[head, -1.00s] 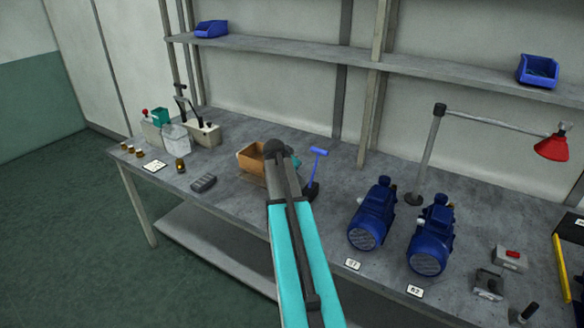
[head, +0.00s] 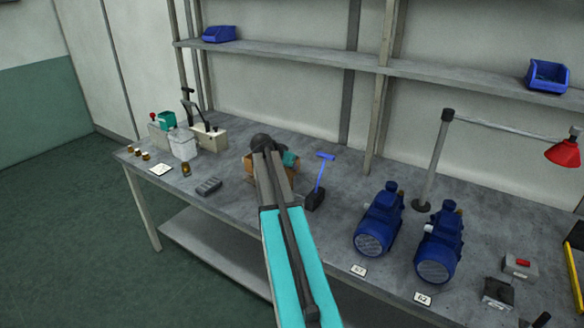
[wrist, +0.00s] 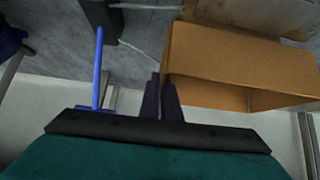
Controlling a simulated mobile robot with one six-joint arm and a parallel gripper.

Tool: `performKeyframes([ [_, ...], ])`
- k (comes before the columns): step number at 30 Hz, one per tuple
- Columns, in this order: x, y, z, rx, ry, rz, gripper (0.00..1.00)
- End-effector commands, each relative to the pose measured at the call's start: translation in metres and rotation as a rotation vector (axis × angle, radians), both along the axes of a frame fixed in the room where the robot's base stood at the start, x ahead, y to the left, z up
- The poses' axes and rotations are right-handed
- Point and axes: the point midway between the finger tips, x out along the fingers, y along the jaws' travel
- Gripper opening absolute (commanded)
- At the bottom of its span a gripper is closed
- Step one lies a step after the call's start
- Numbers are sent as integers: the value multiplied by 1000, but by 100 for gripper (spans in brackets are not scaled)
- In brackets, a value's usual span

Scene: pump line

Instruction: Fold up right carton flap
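The open brown carton (head: 249,165) stands on the bench and is mostly hidden behind my arm in the head view. In the wrist view the carton (wrist: 240,60) fills the upper right, with a broad brown panel and part of its opening below that. I cannot tell which panel is the right flap. My gripper (wrist: 161,80) has its two dark fingers close together, with nothing visible between them. Their tips are at the carton's left edge in the wrist view; I cannot tell whether they touch it. My arm hides the fingers in the head view.
A blue T-handled tool (head: 320,172) on a dark block stands just right of the carton; it also shows in the wrist view (wrist: 98,70). Two blue pumps (head: 380,222) stand farther right. A grey device (head: 208,187) lies left of the carton, with clear bench around it.

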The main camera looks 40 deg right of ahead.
Motion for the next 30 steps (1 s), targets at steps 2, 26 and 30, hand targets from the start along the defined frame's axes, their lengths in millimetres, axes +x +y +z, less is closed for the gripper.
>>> performKeyframes([
  [2, -1, 0, -1, 1, 3, -2, 6],
  [26, -6, 25, 23, 0, -2, 2, 11],
  [30, -10, 38, 37, 0, -2, 1, 11],
])
